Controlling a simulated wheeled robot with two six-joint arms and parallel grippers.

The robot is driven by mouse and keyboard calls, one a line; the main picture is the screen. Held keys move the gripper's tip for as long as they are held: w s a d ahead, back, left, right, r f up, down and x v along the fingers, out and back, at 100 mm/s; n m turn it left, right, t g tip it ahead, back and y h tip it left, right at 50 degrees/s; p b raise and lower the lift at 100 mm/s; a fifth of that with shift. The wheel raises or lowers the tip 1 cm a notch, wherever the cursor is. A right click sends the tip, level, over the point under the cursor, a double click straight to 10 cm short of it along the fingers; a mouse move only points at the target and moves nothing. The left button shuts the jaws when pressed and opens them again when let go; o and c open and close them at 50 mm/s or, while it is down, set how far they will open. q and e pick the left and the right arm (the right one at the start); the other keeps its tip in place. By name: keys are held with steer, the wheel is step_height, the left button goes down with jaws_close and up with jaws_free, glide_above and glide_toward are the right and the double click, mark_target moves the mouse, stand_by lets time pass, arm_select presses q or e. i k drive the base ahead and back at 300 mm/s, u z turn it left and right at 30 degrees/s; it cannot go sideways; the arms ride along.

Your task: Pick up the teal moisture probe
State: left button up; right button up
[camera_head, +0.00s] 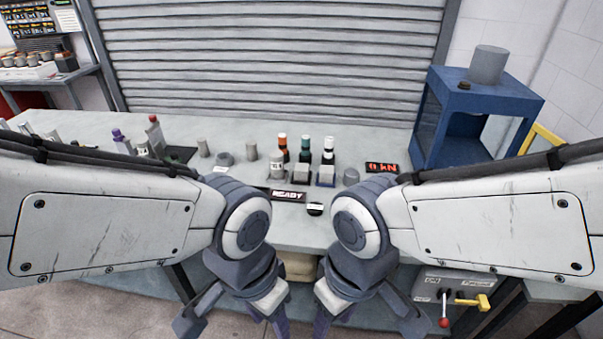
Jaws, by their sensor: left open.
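Three slim dark probes stand upright in a row at the middle of the bench, with orange, teal-green and white tops. The one with the teal-green top, which looks like the teal moisture probe (305,144), is in the middle; a small light block in front hides its lower part. My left gripper (278,326) points down at the bottom edge of the view, well nearer me than the probes; it is open and apart from them. My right gripper (322,326) hangs beside it, its fingertips cut off by the frame, so its opening cannot be told.
A red-lit display (382,168) is right of the probes. A blue stand (480,110) rises at the right. Several bottles and grey cylinders stand left of centre.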

mark_target(305, 139)
steer(key=z, duration=0.55)
steer(key=k, duration=0.65)
steer(key=z, duration=0.55)
steer(key=i, duration=0.7)
steer(key=u, duration=0.8)
steer(key=i, duration=0.75)
steer(key=u, duration=1.05)
steer(key=i, duration=0.2)
steer(key=u, duration=0.2)
